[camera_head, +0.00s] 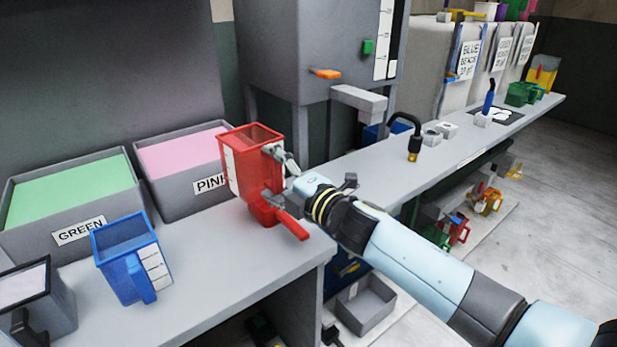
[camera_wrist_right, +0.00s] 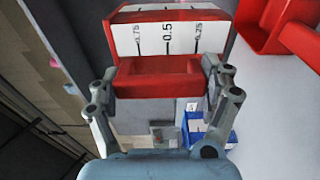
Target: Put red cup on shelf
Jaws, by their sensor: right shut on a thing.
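A red cup (camera_head: 240,180) with a white scale on its side is held upright by my right gripper (camera_head: 281,158), near the pink bin. In the right wrist view the two fingers of the gripper (camera_wrist_right: 162,90) are closed on the cup's red handle (camera_wrist_right: 158,78), with the scale (camera_wrist_right: 168,38) behind it. A second red piece (camera_head: 292,224) with a handle shows just below the held cup, partly hidden by it. In the right wrist view a red vessel (camera_wrist_right: 280,25) shows at the upper right. A low shelf (camera_head: 480,240) under the counter holds several coloured cups. My left gripper is out of view.
A blue cup (camera_head: 128,265) stands on the near table, in front of the green bin (camera_head: 65,236). The pink bin (camera_head: 160,203) stands beside it. A grey machine (camera_head: 300,50) rises behind. The long counter (camera_head: 370,165) carries a black hooked tool (camera_head: 413,148).

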